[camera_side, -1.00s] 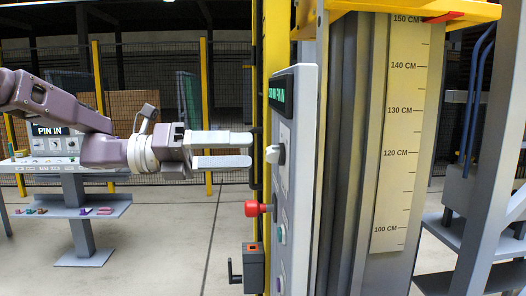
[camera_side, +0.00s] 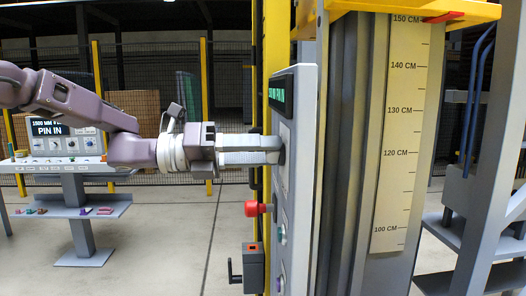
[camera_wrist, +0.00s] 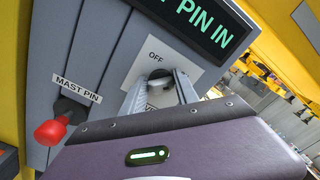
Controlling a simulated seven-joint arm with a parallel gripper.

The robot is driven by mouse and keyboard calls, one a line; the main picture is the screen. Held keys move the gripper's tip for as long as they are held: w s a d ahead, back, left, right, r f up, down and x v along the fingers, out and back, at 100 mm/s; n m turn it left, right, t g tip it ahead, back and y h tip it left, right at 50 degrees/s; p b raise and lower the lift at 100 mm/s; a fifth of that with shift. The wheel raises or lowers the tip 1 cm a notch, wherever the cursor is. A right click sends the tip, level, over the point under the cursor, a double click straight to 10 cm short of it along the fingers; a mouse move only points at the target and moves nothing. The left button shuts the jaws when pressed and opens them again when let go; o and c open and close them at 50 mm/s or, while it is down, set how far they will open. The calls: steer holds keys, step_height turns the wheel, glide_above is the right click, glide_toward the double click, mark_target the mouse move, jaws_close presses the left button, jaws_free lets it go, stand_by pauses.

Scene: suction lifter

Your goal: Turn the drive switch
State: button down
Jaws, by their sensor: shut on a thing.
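The drive switch (camera_wrist: 161,76) is a small knob on a pale plate marked OFF at its upper left in the wrist view. Another label beneath it is mostly hidden by a finger. My gripper (camera_side: 272,150) reaches level to the grey control panel (camera_side: 308,125) and is shut on the switch. In the wrist view my gripper (camera_wrist: 160,90) has one finger on each side of the knob. In the side view the fingers hide most of the knob. How far the knob is turned is hard to tell.
A red mast pin knob (camera_side: 253,208) sticks out below my gripper, with a crank box (camera_side: 253,268) under it. The panel's display (camera_wrist: 200,20) reads PIN IN. A yellow post (camera_side: 274,40) stands behind the panel.

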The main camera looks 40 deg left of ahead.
steer(key=shift+n, duration=0.3)
steer(key=shift+f+n, duration=0.2)
steer(key=shift+n, duration=2.65)
steer(key=shift+f+n, duration=0.15)
steer(key=shift+n, duration=2.75)
steer(key=shift+f+n, duration=0.2)
steer(key=shift+n, duration=2.65)
steer(key=c, duration=1)
jaws_free()
steer(key=shift+o, duration=0.2)
